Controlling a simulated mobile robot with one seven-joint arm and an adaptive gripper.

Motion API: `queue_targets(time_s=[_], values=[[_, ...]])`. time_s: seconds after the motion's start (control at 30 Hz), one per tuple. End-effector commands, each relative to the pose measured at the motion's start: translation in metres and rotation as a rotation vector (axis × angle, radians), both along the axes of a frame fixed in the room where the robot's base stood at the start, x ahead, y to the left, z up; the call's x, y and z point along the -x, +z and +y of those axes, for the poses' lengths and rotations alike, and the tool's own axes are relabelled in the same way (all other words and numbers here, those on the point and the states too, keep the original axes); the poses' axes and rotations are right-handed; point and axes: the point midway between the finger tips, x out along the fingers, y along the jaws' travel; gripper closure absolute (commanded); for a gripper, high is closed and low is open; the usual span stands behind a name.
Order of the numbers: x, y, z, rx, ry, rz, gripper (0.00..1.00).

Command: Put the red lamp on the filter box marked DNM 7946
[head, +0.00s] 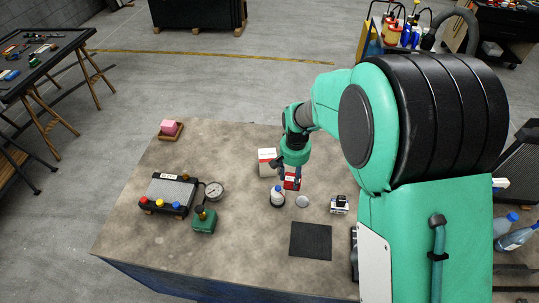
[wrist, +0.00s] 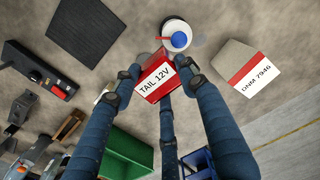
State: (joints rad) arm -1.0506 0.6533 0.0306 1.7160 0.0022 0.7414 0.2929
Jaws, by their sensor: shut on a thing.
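The red lamp (wrist: 153,79) is a small red block with a white label reading TAIL 12V. It also shows in the head view (head: 292,183). My gripper (head: 289,175) is shut on it, with fingers around it in the wrist view (wrist: 160,78). I cannot tell whether the lamp is clear of the table. The filter box (wrist: 248,70) is grey, with a red band and a white face marked DNM 7946. It stands apart from the lamp, to its right in the wrist view. In the head view the box (head: 267,160) is just left of my gripper, its marking unreadable.
A white bottle with a blue cap (head: 277,198) stands close to the lamp. A grey disc (head: 302,202), a small black-and-white device (head: 339,204) and a dark mat (head: 311,240) lie nearby. A gauge (head: 214,191) and green block (head: 203,221) stand left.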

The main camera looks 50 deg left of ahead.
Motion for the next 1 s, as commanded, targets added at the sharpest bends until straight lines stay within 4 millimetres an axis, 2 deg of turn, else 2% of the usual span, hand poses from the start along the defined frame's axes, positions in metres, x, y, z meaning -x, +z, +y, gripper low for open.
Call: queue_targets(time_s=[0.03,0.1,0.3,0.77,1.0], values=[[0.008,0.012,0.009,-0.003,0.01,-0.002,0.87],[0.017,0.023,0.017,-0.002,0.02,-0.001,0.87],[0.031,0.038,0.028,-0.001,0.031,0.001,0.87],[0.031,0.038,0.031,-0.001,0.032,0.0,0.87],[0.022,0.036,0.047,-0.001,0.032,0.0,0.87]])
